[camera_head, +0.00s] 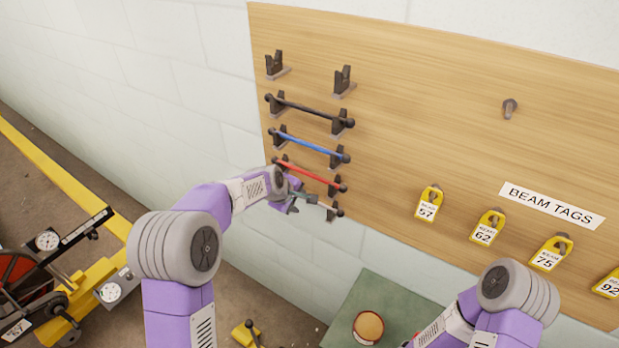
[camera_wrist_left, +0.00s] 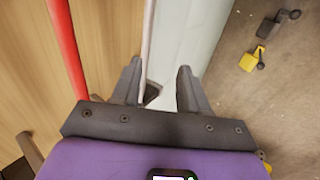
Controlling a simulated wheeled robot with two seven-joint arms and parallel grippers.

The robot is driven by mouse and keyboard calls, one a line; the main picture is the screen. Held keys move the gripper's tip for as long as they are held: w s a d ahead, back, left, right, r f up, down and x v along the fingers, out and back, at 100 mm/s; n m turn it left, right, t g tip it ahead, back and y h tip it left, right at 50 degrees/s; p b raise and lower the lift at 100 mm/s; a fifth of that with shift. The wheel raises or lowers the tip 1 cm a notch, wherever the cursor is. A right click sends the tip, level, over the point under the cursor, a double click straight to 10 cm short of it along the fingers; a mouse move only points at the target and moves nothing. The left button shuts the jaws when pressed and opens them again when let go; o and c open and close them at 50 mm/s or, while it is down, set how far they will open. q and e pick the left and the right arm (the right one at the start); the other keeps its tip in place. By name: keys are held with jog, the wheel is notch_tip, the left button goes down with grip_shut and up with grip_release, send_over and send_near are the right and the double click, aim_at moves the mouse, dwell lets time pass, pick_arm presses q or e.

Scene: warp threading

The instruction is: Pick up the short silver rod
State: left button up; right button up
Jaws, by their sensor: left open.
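The short silver rod (camera_head: 325,206) sits on the lowest pair of wall brackets, below the red rod (camera_head: 313,175); its left part is hidden behind my left gripper (camera_head: 294,203). In the left wrist view a thin pale rod (camera_wrist_left: 148,40), which looks like the silver one, runs between the two open fingers (camera_wrist_left: 160,68), closer to the left finger. I cannot tell whether the finger touches it. My right arm shows at the bottom right, but its gripper is out of view.
The black rod (camera_head: 308,108) and blue rod (camera_head: 308,143) rest on brackets above, with an empty bracket pair (camera_head: 343,81) on top. Yellow tags (camera_head: 428,204) hang on the wooden board (camera_head: 420,110). A green surface (camera_head: 390,293) with a round container (camera_head: 368,327) is below.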

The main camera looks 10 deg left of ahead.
pick_arm(q)
jog(key=w+d+f+p, duration=0.1)
jog(key=w+f, duration=0.3)
jog(key=w, duration=0.1)
jog(key=shift+d, duration=0.2)
jog(key=shift+w, duration=0.1)
jog(key=shift+r, duration=0.1)
grip_shut()
